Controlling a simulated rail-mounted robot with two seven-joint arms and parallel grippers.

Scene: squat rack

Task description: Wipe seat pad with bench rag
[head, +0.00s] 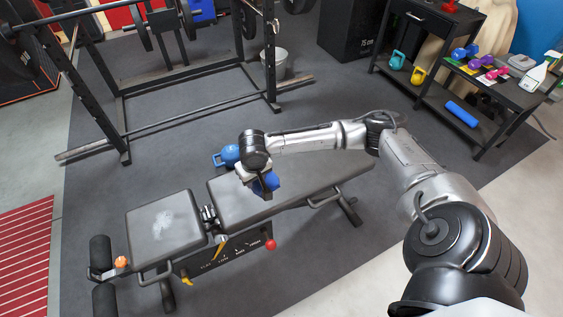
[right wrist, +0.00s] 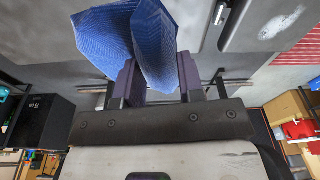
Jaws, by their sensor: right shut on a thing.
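The bench's seat pad (head: 150,232) is the short dark grey pad at the left end of the bench. It has a whitish smudge (head: 166,224) near its middle. The seat pad also shows at the top right of the right wrist view (right wrist: 250,25). My right gripper (head: 265,180) is over the longer back pad, to the right of the seat pad and apart from it. It is shut on the blue bench rag (head: 266,185). The rag (right wrist: 155,45) bulges out between the two fingers in the right wrist view. My left gripper is not in view.
The back pad (head: 310,188) extends right from the seat pad. A blue kettlebell (head: 228,156) is behind the bench. The squat rack (head: 118,95) stands at the back left, with a bucket (head: 276,65) by it. A shelf with dumbbells and a spray bottle (head: 534,78) is at right.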

